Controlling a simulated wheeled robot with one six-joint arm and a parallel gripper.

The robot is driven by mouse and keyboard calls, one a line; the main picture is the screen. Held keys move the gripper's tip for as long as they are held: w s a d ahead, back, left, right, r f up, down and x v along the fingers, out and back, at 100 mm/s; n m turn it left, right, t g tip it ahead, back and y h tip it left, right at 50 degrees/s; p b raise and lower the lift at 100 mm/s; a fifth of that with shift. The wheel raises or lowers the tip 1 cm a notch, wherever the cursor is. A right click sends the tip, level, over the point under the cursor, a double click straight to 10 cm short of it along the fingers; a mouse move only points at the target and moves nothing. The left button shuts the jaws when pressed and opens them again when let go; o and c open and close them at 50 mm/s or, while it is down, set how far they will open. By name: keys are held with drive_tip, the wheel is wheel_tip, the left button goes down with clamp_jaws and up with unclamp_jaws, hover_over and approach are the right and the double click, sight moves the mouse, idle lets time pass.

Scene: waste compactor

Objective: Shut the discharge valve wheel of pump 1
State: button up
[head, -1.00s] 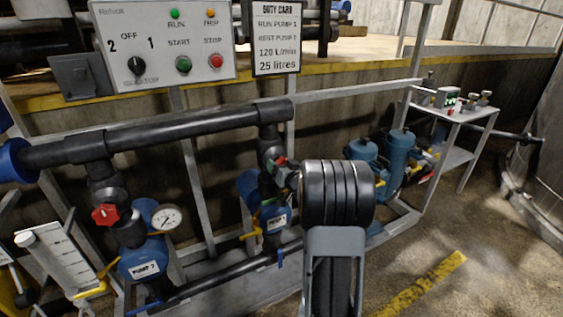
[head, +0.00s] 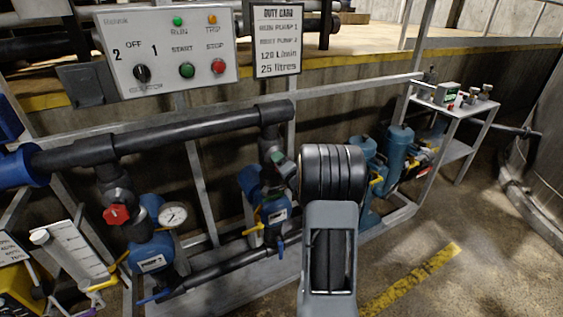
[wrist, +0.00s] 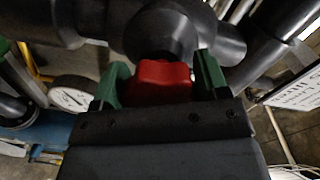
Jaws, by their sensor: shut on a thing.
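In the wrist view, a red valve wheel (wrist: 160,82) sits between the two green fingers of my gripper (wrist: 160,76), which is shut on it. A black pipe fitting (wrist: 162,35) is directly behind the wheel. In the head view, my gripper (head: 284,166) is at the riser above the right blue pump (head: 272,210); my dark arm hides most of it and the wheel. A second red valve wheel (head: 117,214) is on the riser of the left blue pump (head: 152,258), apart from my gripper. The pump labels are too blurred to read now.
A black header pipe (head: 180,134) runs above both pumps. A control panel (head: 170,45) and a duty card (head: 276,40) are above it. A dial gauge (head: 173,215) is by the left pump.

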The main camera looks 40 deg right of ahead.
drive_tip(key=shift+m+p, duration=0.3)
drive_tip(key=shift+m, duration=0.6)
drive_tip(key=o, duration=0.9)
drive_tip(key=shift+s, duration=0.1)
drive_tip(key=s, duration=0.4)
drive_tip(key=s+a, duration=0.1)
drive_tip(key=s, duration=0.4)
drive_tip(key=s+a, duration=0.1)
drive_tip(key=s, duration=0.3)
drive_tip(key=shift+s+b, duration=0.3)
